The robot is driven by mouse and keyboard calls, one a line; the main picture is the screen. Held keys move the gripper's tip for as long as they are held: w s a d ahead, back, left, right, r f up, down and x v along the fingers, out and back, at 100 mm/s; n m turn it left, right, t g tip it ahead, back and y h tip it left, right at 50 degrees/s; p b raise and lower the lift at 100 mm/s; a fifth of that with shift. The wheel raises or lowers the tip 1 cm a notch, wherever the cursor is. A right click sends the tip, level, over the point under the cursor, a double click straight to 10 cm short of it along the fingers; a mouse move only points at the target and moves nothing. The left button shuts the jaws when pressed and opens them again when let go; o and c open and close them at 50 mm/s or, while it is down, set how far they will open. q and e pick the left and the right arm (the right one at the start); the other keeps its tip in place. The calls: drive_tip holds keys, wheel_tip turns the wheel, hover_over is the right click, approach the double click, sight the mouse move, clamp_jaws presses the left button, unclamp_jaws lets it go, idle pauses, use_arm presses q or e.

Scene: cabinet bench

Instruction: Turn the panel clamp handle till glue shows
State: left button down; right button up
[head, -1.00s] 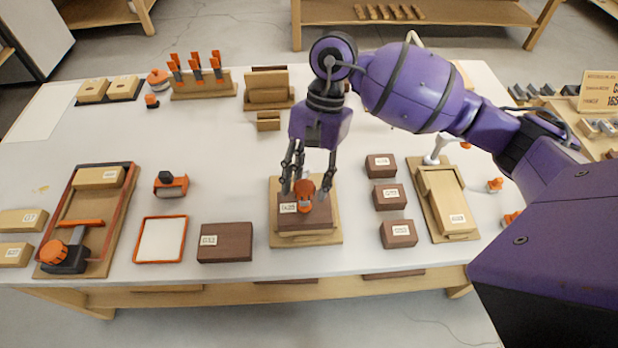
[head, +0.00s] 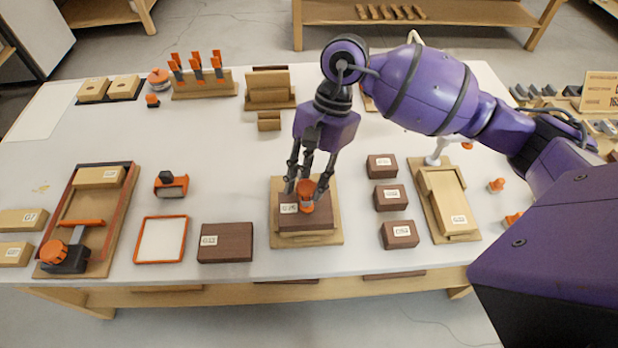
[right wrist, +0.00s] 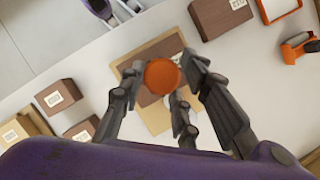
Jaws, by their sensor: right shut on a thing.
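My right gripper (head: 306,190) points down over the middle of the bench. Its fingers are shut around an orange round-topped knob (head: 305,188), which stands on a dark brown labelled block (head: 318,222). The block sits on a light wooden base (head: 290,240). In the right wrist view the orange knob (right wrist: 162,77) lies between the fingers, its round top facing the camera. At the left, a reddish-edged wooden frame (head: 118,222) holds a black clamp body (head: 66,260) with an orange bar and knob. I see no glue line at the block; the fingers cover part of it.
Several brown labelled blocks (head: 390,198) stand right of the base, beside a wooden jig (head: 450,210). Another brown block (head: 226,243) and an orange-rimmed tray (head: 160,240) lie to the left.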

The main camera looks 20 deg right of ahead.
drive_tip(key=shift+s+f+m+t+y, duration=0.1)
drive_tip(key=shift+s+m+t+y, duration=0.15)
drive_tip(key=shift+m, duration=0.8)
drive_tip(key=shift+s+m+t+y, duration=0.15)
drive_tip(key=shift+m+t, duration=0.2)
drive_tip(key=shift+m, duration=0.7)
drive_tip(key=shift+a, duration=0.1)
drive_tip(key=o, duration=1)
drive_tip(key=shift+s, duration=0.1)
drive_tip(key=shift+w, duration=0.2)
drive_tip(key=shift+d+r, duration=0.2)
drive_tip(key=shift+r, duration=0.25)
drive_tip(key=v, duration=1.1)
drive_tip(key=shift+s+r, duration=0.1)
drive_tip(key=shift+s, duration=0.05)
